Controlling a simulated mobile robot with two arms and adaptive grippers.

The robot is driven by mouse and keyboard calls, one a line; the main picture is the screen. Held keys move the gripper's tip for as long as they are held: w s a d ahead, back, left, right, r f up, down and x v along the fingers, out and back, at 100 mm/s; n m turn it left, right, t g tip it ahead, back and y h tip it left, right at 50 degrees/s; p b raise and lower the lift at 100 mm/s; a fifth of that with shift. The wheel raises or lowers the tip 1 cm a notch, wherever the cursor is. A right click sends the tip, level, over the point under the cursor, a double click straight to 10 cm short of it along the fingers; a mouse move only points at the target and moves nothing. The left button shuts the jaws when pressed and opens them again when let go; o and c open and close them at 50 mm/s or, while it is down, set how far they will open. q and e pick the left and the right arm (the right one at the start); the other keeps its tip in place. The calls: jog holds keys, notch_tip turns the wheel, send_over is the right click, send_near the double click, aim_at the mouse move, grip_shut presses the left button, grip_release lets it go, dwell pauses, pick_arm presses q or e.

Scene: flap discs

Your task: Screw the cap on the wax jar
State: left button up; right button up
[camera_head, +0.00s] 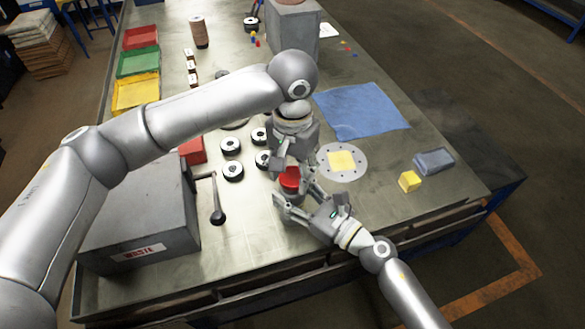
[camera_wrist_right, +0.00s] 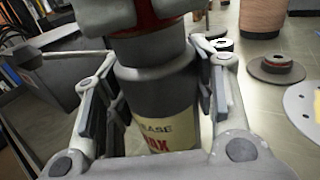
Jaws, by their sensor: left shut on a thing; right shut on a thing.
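The wax jar (camera_wrist_right: 160,140) is a dark upright cylinder with a cream label, between the fingers of my right gripper (camera_wrist_right: 157,85) in the right wrist view. In the head view most of the jar is hidden by my right gripper (camera_head: 294,192), which is shut on it from the lower right. The red cap (camera_head: 290,179) is at the top of the jar. My left gripper (camera_head: 287,168) is shut on the cap from above; in the wrist view its fingers cover most of the cap's red. I cannot tell how far the cap is threaded.
Several black discs (camera_head: 232,146) lie left of the jar. A perforated plate with a yellow pad (camera_head: 342,160) lies to the right, near a blue cloth (camera_head: 361,110). A grey waste box (camera_head: 140,215) with a lever stands at left.

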pick_arm(q)
jog(key=shift+f, duration=0.5)
